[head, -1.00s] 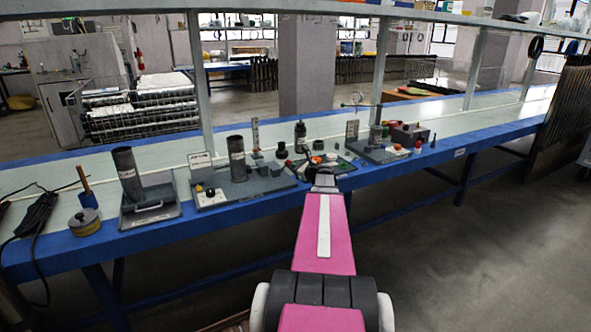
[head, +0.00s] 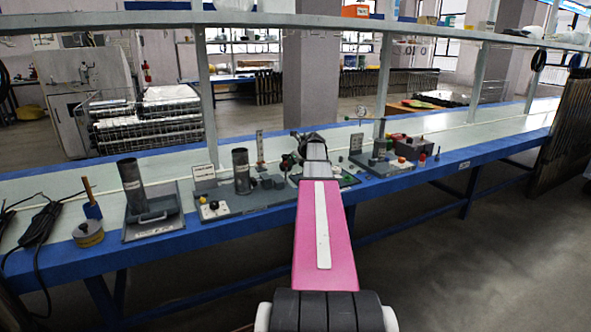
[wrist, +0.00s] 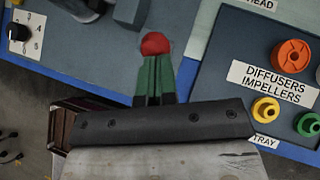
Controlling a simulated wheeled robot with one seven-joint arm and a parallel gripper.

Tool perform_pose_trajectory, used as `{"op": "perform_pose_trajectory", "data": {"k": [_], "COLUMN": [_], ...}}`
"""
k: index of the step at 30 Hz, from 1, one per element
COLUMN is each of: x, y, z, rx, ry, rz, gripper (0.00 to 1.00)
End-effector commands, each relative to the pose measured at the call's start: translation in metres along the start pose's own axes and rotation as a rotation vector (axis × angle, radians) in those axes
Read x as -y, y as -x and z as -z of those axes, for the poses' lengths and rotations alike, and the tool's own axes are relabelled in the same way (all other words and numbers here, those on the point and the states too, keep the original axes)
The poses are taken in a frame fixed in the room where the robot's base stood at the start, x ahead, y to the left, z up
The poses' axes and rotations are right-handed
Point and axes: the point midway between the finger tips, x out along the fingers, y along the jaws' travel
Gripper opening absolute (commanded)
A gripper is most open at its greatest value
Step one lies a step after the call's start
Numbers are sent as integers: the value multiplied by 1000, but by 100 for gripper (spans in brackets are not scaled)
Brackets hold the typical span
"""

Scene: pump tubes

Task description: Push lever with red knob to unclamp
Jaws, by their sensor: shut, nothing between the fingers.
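In the wrist view the round red knob (wrist: 155,43) sits just beyond the tips of my gripper (wrist: 154,68). The two green fingers are shut together with nothing between them. The fingertips appear right at the knob's near side; I cannot tell whether they touch it. The lever under the knob is hidden by the fingers. In the head view my arm reaches over the bench, and the gripper end (head: 311,140) is above the fixtures. The knob cannot be made out clearly there.
The wrist view shows a black dial (wrist: 18,31) at left and an impeller tray (wrist: 220,85) with orange, yellow and green parts at right. On the bench stand a dark upright cylinder (head: 241,172), another cylinder (head: 130,184) and a red-and-grey box (head: 410,147).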

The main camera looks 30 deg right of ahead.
Motion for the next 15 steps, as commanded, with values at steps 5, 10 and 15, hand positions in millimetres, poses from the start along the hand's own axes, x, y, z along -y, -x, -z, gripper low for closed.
{"op": "perform_pose_trajectory", "data": {"k": [5, 10, 15], "x": [13, 20, 23], "y": [-13, -23, -30], "z": [-22, -34, -40], "rx": [-147, -266, -345], "ry": [-45, -85, -112], "rz": [-49, -87, -113], "gripper": [0, 0, 0]}}
